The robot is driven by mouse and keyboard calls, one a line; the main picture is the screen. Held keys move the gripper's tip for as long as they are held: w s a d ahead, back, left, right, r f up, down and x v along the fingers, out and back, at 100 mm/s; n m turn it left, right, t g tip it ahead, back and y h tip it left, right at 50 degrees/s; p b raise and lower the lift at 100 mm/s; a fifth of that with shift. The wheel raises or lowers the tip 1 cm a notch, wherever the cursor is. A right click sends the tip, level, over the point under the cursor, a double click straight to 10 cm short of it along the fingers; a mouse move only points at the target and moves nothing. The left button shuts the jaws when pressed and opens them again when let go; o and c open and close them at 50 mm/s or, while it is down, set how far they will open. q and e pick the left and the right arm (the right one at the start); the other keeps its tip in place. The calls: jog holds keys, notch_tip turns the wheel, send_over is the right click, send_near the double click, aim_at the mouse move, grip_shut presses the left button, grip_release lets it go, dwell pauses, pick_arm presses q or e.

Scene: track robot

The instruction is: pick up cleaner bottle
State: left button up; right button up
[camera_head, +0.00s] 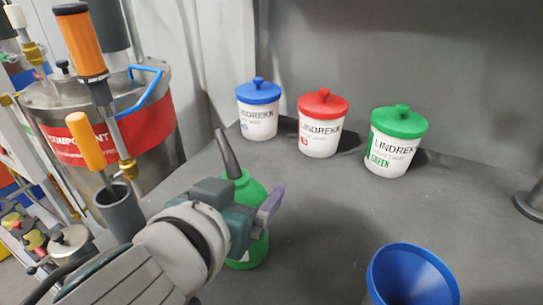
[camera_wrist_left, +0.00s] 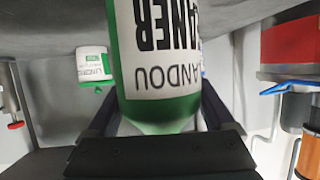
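The cleaner bottle (camera_head: 256,192) is green with a dark grey slanted nozzle. It stands on the grey worktop in the head view, partly hidden by my left gripper (camera_head: 252,215). In the left wrist view the bottle (camera_wrist_left: 160,45) fills the middle, its white label upside down. The fingers of my left gripper (camera_wrist_left: 160,105) lie on either side of the bottle, close to it. I cannot tell whether they touch it. My right gripper is not in view.
Behind the bottle stand white tubs with blue (camera_head: 258,118), red (camera_head: 320,132) and green (camera_head: 396,142) lids. A blue funnel-like cup (camera_head: 410,275) is at front right. A metal canister (camera_head: 150,125) with a red band stands left. The middle worktop is clear.

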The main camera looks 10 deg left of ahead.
pick_arm(q)
grip_shut()
dwell(0.4)
